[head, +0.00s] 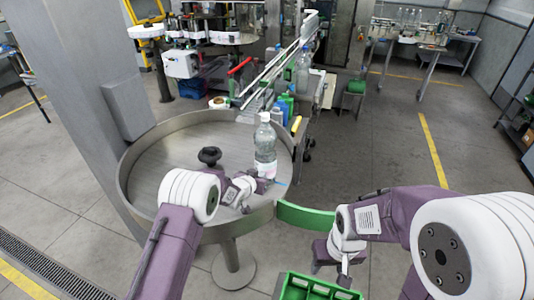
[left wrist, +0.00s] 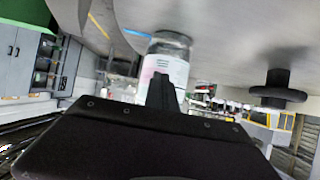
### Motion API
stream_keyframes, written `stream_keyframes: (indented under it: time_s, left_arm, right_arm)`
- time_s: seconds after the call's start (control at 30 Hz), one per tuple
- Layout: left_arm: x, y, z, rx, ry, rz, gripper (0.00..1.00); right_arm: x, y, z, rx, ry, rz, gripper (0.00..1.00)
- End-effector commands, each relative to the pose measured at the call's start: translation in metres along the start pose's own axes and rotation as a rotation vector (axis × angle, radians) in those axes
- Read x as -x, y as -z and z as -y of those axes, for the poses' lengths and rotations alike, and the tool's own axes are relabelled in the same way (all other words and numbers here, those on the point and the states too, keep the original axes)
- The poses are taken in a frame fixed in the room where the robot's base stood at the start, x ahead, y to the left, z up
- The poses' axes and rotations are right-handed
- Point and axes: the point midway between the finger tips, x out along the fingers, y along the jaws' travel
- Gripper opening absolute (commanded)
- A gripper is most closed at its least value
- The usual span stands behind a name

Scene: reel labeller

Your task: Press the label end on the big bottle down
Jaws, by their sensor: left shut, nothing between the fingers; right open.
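The big clear bottle (head: 265,140) with a white cap stands upright on the round metal table (head: 152,178), near its right rim. A pale label (head: 266,169) is on its lower part. In the left wrist view the bottle (left wrist: 172,45) appears tilted, and its label (left wrist: 165,68) carries lines of print. My left gripper (head: 260,188) is shut and empty, close in front of the label; its finger (left wrist: 161,92) overlaps the label in the wrist view. I cannot tell whether it touches. The label end is not clear to see. My right gripper (head: 342,272) is open, away at the lower right.
A black knob (head: 209,156) stands on the table left of the bottle. A green curved guide (head: 305,217) adjoins the table's right front. A green crate (head: 305,287) is at the bottom edge.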

Motion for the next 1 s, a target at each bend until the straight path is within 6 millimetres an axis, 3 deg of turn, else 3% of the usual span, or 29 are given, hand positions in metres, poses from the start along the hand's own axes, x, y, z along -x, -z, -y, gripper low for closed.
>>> stream_keyframes:
  time_s: [1.0]
  left_arm:
    - [-0.001, 0.001, -0.012, 0.000, 0.000, -0.001, 0.00]
  right_arm:
    - [-0.009, -0.001, 0.000, 0.000, 0.000, 0.000, 0.52]
